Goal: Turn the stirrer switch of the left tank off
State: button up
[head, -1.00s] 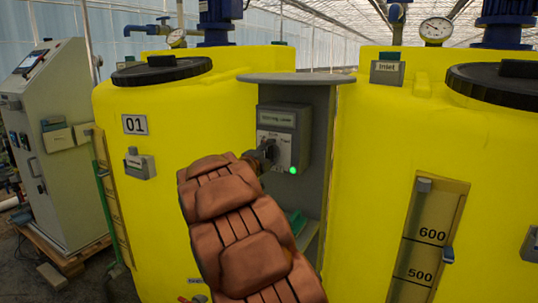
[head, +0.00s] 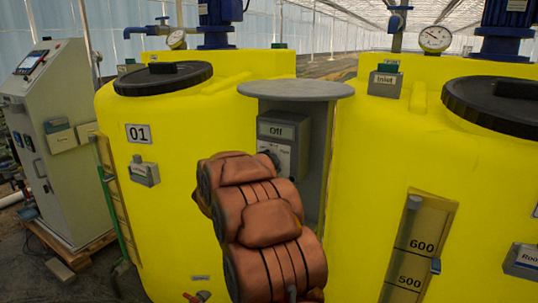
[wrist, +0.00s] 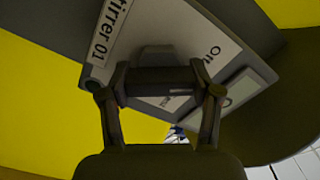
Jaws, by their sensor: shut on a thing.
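The left tank (head: 120,165) is yellow and carries a 01 plate. In the wrist view the box's panel (wrist: 93,70) is labelled "Stirrer 01". A dark switch knob (wrist: 158,56) stands out between the two fingers of my gripper (wrist: 160,84), which is shut on it. The lamp area below the box is also covered.
A second yellow tank (head: 375,185) with a level gauge (head: 425,225) stands close on the right. A grey round cap (head: 296,89) overhangs the box. A control cabinet (head: 70,160) stands at far left.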

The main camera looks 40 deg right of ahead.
jog(key=shift+n+p, duration=1.1)
jog(key=o, duration=1.2)
jog(key=shift+c, duration=0.2)
jog(key=v, duration=1.2)
